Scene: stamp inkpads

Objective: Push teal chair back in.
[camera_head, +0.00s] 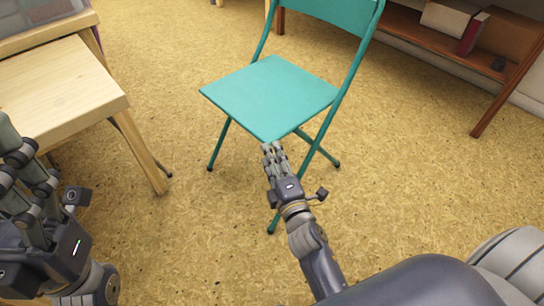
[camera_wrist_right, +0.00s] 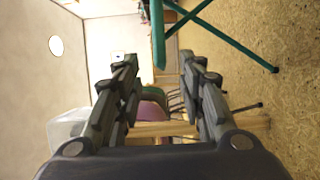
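The teal chair (camera_head: 270,97) stands upright on the floor in the middle of the head view, its backrest at the top right of the seat. It is apart from the wooden table. My right gripper (camera_head: 272,150) is just in front of the seat's near corner; I cannot tell if it touches. My left gripper (camera_head: 30,165) is at the left edge, fingers spread and empty.
A light wooden table (camera_head: 60,95) stands at the left, its leg near my left gripper. A low wooden shelf (camera_head: 420,30) with boxes is at the back right. Floor around the chair is clear.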

